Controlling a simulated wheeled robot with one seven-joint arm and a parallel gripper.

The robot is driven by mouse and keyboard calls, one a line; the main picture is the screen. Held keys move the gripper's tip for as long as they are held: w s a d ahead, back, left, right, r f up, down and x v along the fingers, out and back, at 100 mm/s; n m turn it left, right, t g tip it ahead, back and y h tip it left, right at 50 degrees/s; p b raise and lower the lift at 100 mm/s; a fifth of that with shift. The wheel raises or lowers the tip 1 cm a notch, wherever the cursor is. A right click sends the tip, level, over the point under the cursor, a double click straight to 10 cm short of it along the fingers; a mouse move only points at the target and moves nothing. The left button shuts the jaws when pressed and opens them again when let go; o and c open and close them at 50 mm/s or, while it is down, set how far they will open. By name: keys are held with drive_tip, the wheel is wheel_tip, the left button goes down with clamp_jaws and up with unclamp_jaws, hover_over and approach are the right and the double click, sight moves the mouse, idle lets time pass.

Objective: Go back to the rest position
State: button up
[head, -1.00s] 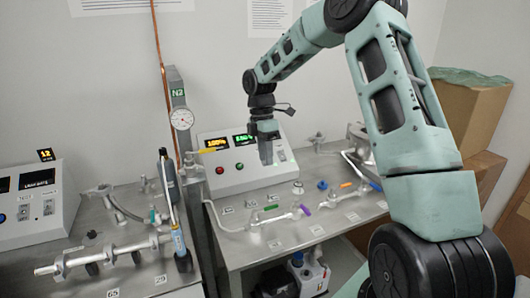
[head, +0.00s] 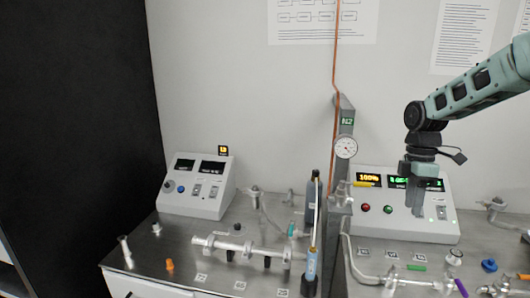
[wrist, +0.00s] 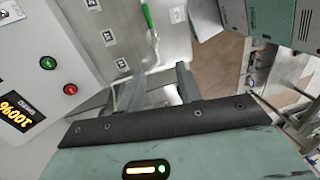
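My gripper (head: 417,205) hangs pointing down in front of the grey control box (head: 384,228) on the right bench, overlapping its display in the head view. In the wrist view my gripper (wrist: 157,88) shows two dark fingers with a gap between them, and nothing is held there. The same box, with its red and green buttons and yellow readout, shows at the left of the wrist view (wrist: 58,55). My upper arm is mostly outside the head view.
A gauge (head: 346,147) on a metal post with a copper pipe stands left of my gripper. A second control box (head: 197,190) and a glass manifold (head: 240,246) are on the left bench. A green-marked valve (wrist: 148,14) lies on the right bench. A dark panel (head: 75,130) is at far left.

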drive_tip(key=s+a+m+t+b, duration=0.1)
drive_tip(key=s+a, duration=0.5)
drive_tip(key=a, duration=0.5)
drive_tip(key=s+a+m+b, duration=0.1)
drive_tip(key=s+a+m, duration=0.1)
drive_tip(key=s+a, duration=0.65)
drive_tip(key=s+a+f+m, duration=0.1)
drive_tip(key=s+a+m, duration=0.1)
drive_tip(key=s, duration=0.6)
drive_tip(key=s+a+f+m+t, duration=0.1)
drive_tip(key=s+a+f+m, duration=0.1)
drive_tip(key=s+a, duration=0.3)
drive_tip(key=s+b, duration=0.1)
drive_tip(key=s, duration=0.2)
drive_tip(key=shift+s+a, duration=0.15)
